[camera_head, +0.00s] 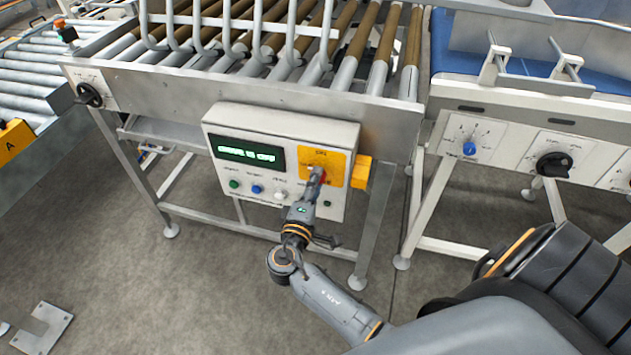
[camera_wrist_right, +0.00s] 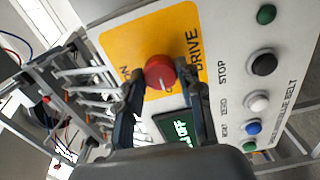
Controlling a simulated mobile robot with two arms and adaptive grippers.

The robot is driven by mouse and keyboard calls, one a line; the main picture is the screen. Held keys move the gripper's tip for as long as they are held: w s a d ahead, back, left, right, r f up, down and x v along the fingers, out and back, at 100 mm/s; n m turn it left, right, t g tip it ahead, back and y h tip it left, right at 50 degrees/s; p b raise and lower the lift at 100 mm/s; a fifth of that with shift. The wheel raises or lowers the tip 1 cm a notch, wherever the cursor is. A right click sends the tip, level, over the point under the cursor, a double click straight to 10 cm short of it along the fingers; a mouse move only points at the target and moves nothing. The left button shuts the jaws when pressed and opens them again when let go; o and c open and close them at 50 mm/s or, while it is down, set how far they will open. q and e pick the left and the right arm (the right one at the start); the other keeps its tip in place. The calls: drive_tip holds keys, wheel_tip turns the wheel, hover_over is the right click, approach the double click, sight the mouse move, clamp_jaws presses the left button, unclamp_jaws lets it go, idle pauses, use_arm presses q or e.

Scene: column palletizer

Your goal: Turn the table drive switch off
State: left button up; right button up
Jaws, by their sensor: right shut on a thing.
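The table drive switch is a red round knob (camera_wrist_right: 160,72) on a yellow plate (camera_wrist_right: 125,48) marked DRIVE. The plate (camera_head: 331,160) also shows at the right of the white control box (camera_head: 230,120) in the head view. My right gripper (camera_wrist_right: 161,88) has its two fingers around the red knob and is shut on it. In the head view the right gripper (camera_head: 317,176) reaches up to the plate and hides most of the knob. The knob's white mark points down in the wrist view, towards a partly hidden label. The display (camera_head: 249,154) shows green text ending in OFF. My left gripper is not in view.
Green, blue and white buttons (camera_head: 257,189) sit in a row under the display. A yellow block (camera_head: 360,172) juts from the box's right side. The roller table (camera_head: 250,85) stands behind, and a blue-belt conveyor (camera_head: 580,75) stands to the right.

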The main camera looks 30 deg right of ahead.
drive_tip(key=shift+n, duration=0.3)
drive_tip(key=o, duration=1.2)
drive_tip(key=shift+c, duration=0.2)
drive_tip(key=v, duration=1.2)
drive_tip(key=shift+f, duration=0.1)
